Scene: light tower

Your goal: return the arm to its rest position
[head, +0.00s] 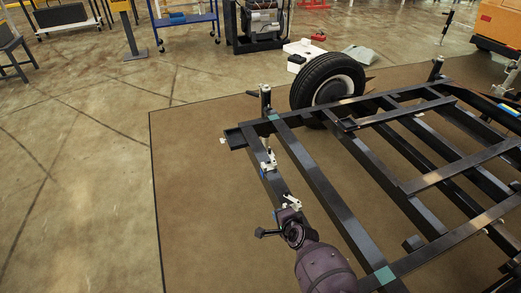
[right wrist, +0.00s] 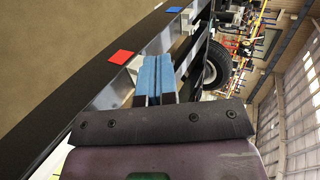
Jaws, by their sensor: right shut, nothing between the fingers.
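My right gripper (right wrist: 154,62) shows in the right wrist view. Its two blue-padded fingers are together with nothing between them. They point at the dark frame's rail (right wrist: 95,85) and overlap it in the picture; whether they touch it cannot be told. In the head view a purple arm part of mine (head: 325,268) reaches in from the bottom over the near end of the frame (head: 315,180). Which arm this is and its fingers are not clear. My left gripper cannot be made out in either view.
White brackets (head: 268,163) and dark posts (head: 265,97) stand on the frame. A wheel (head: 328,85) stands behind it. Open floor (head: 80,190) lies to the left; a blue cart (head: 185,20) is at the back.

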